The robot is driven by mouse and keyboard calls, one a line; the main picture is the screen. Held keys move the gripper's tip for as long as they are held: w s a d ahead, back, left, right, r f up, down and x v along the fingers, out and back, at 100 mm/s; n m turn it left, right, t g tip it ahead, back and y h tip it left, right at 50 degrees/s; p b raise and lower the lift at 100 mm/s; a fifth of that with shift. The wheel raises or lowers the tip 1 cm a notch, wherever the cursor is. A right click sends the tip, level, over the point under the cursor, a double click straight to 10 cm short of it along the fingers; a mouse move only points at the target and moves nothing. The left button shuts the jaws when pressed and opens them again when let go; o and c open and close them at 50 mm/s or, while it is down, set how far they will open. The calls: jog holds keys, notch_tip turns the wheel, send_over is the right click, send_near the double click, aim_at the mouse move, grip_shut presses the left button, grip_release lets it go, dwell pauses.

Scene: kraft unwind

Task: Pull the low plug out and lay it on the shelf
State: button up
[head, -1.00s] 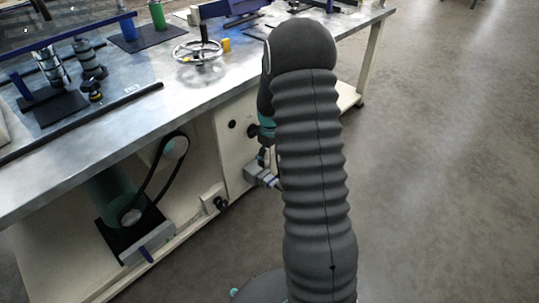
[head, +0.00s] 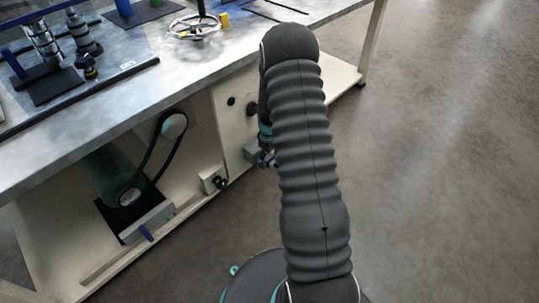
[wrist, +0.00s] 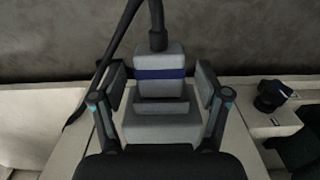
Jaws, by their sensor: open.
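The plug (wrist: 159,88) is a grey block with a dark blue band, in the middle of the wrist view. A black cable runs from its top. Its lower end meets a wider grey block (wrist: 160,130), and it looks seated there. My gripper (wrist: 160,84) is open, with one finger on each side of the plug and a visible gap on both sides. In the head view my gripper (head: 268,160) is low by the cream panel, partly hidden by my arm. A grey block (head: 251,151) shows beside it; the plug itself cannot be made out there.
A black knob on a pale box (wrist: 270,95) stands right of the plug; it also shows in the head view (head: 219,182). The metal bench top (head: 130,95) overhangs the panel and carries a handwheel (head: 194,27). Open floor (head: 440,170) lies to the right.

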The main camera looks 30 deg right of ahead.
jog(key=shift+c, duration=0.3)
grip_shut()
jog(key=shift+s, duration=0.1)
dwell(0.4)
jog(key=shift+s+d, duration=0.3)
jog(key=shift+s, duration=0.45)
jog(key=shift+s+d, duration=0.3)
jog(key=shift+s, duration=0.5)
jog(key=shift+s+d, duration=0.3)
jog(key=shift+s, duration=0.45)
